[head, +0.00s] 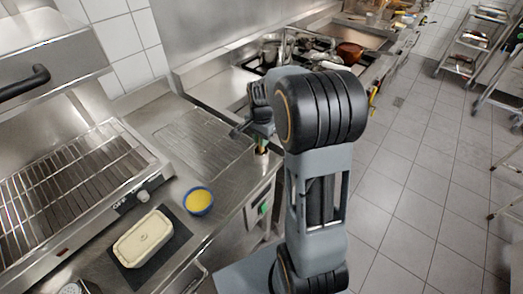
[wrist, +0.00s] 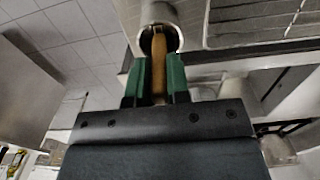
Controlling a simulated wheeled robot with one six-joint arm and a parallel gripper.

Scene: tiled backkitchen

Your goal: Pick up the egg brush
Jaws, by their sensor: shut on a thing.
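The egg brush (wrist: 158,66) shows in the wrist view as a light wooden handle between the two green fingers of my gripper (wrist: 156,78). My gripper is shut on this handle. The brush's far end runs to a shiny round metal cup (wrist: 175,22); whether it is still inside the cup I cannot tell, and the bristles are hidden. In the head view my gripper (head: 262,146) points down over the right part of the steel counter, and my arm hides most of the area around it.
A blue bowl of yellow liquid (head: 199,201) stands left of my gripper. A cream rectangular dish (head: 143,239) sits on a dark mat (head: 178,218). A wire rack (head: 205,135) lies on the counter. Pots (head: 271,44) stand on the stove behind.

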